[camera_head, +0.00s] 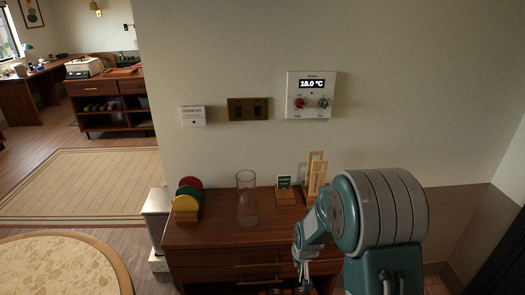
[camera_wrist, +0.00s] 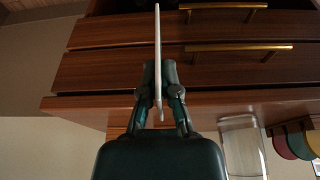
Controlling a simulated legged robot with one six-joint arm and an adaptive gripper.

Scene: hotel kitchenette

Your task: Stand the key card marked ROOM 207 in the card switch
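My gripper (camera_wrist: 159,68) is shut on a thin pale card (camera_wrist: 157,35), seen edge-on in the wrist view; no marking on it can be read. In the head view my gripper (camera_head: 303,260) is low in front of the wooden cabinet, pointing down, with a pale sliver of the card below it. A small wooden block with a green-and-white card (camera_head: 285,182) stands on the cabinet top. A white plate (camera_head: 193,116) with small unreadable print is on the wall. I cannot tell for sure which of these is the card switch.
On the cabinet top (camera_head: 220,232) are round coloured discs (camera_head: 187,195) in a holder, a clear glass vessel (camera_head: 247,200) and a wooden rack (camera_head: 316,170). A brass switch plate (camera_head: 248,109) and thermostat (camera_head: 311,95) are on the wall. Drawer handles (camera_wrist: 238,48) project in front.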

